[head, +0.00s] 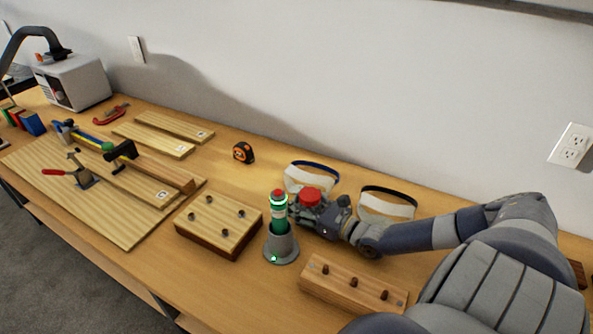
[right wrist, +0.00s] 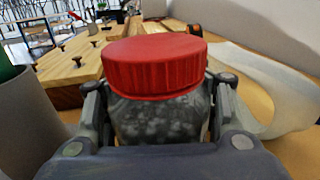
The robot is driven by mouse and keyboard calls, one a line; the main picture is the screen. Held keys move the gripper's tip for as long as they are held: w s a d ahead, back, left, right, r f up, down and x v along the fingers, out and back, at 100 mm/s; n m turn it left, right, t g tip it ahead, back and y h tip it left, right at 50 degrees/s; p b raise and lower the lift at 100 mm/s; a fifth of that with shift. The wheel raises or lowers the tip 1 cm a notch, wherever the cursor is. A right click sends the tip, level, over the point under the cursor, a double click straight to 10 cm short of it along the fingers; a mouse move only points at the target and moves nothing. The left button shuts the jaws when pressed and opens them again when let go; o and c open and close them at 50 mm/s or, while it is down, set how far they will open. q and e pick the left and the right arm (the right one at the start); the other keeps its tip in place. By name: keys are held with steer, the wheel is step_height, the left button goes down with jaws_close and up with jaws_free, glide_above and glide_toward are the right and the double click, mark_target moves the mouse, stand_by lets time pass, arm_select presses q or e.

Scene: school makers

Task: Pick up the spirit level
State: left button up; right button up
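I cannot pick out a spirit level for certain. A long, narrow yellow, green and blue item (head: 90,141) lies among the tools on the boards at the left in the head view, and I cannot tell whether it is the level. My right gripper (head: 322,217) is shut around a clear jar with a red lid (head: 310,196). In the right wrist view the jar (right wrist: 160,118) sits between both fingers, its grey contents showing through. Whether the jar rests on the table is hidden. My left gripper is not in view.
Pegged wooden blocks (head: 218,222) (head: 352,284) stand nearby. Safety visors (head: 386,207), a tape measure (head: 243,152) and a hammer (head: 82,177) lie around.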

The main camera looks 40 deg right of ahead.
steer(key=o, duration=0.5)
